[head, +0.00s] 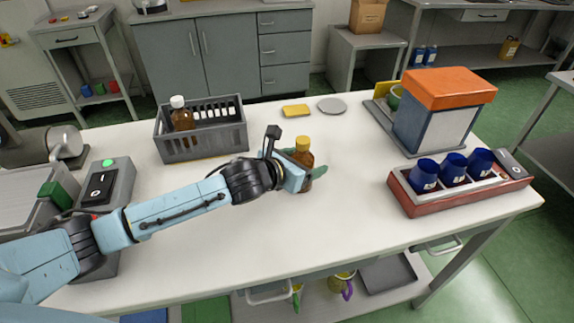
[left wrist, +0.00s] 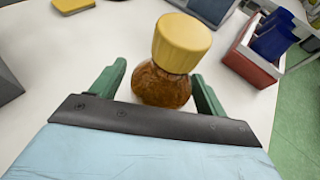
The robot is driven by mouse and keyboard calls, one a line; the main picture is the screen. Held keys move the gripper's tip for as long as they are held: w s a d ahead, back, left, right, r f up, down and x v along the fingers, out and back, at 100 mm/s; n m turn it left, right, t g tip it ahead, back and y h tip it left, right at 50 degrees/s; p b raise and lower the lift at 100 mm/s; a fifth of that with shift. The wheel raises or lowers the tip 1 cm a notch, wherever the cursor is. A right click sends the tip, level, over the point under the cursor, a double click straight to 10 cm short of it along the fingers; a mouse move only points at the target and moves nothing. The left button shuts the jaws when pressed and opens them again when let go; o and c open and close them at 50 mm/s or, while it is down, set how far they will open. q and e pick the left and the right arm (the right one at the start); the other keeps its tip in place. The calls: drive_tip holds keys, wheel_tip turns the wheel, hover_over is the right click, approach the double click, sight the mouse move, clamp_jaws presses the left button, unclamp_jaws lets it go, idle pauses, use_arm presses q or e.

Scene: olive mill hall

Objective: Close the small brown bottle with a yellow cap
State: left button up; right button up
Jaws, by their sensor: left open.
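The small brown bottle (head: 308,184) stands upright on the white table, near its middle. A yellow cap (head: 303,143) sits on top of its neck; I cannot tell how tightly. My left gripper (head: 305,165) is open, with its green fingers on either side of the bottle. In the left wrist view the bottle (left wrist: 160,88) is between the spread fingers of the left gripper (left wrist: 158,75), with a gap at the left finger. The yellow cap (left wrist: 181,42) rises above the fingers there. My right gripper is not in view.
A grey crate (head: 205,147) holding a white-capped brown bottle (head: 182,119) stands behind my left arm. A yellow sponge-like block (head: 296,111) and a grey disc (head: 332,105) lie behind the bottle. A red tray (head: 408,196) with blue cups (head: 424,176) and an orange-topped box (head: 432,128) are to the right.

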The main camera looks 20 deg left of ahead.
use_arm(q)
drive_tip(key=p+v, duration=0.1)
drive_tip(key=v, duration=1)
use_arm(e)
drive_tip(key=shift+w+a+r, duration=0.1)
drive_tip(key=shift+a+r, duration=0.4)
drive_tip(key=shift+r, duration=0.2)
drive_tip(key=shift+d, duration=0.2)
use_arm(q)
drive_tip(key=shift+f, duration=0.1)
